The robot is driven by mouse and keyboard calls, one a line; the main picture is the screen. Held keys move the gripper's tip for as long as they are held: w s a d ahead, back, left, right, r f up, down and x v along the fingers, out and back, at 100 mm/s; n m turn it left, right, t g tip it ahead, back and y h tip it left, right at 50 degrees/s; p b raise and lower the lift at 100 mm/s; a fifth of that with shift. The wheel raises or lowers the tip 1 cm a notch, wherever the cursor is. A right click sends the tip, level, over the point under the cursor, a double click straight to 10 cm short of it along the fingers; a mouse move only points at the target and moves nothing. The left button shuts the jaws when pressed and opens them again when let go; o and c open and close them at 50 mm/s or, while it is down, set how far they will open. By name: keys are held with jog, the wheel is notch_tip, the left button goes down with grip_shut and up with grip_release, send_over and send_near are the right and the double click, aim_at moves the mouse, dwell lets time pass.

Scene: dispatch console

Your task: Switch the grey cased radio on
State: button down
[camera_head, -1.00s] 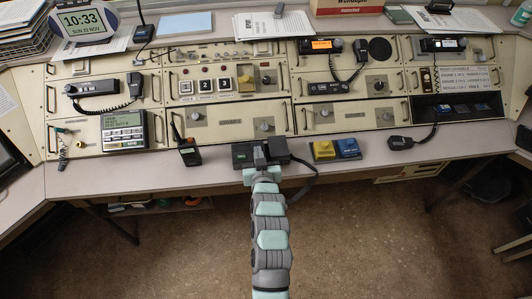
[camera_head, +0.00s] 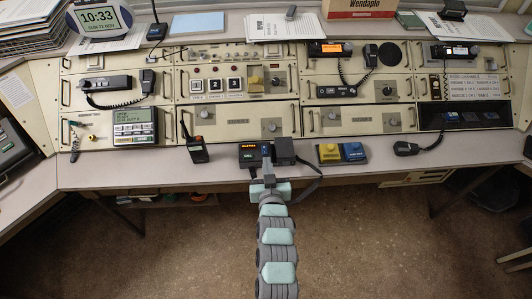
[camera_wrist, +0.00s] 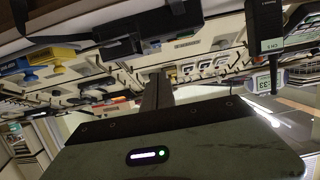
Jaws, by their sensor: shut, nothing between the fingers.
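In the wrist view my shut fingers (camera_wrist: 159,91) point towards the console. The fingers and wrist cover part of the radio's front, so its switch cannot be made out.
Yellow (camera_head: 329,152) and blue (camera_head: 354,151) blocks lie further right, and a handheld radio (camera_head: 196,148) stands left. Console panels rise behind.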

jog(key=shift+f+v, duration=0.15)
jog(key=shift+v, duration=0.7)
jog(key=shift+f+v, duration=0.15)
jog(key=shift+v, duration=0.65)
jog(key=shift+s, duration=0.1)
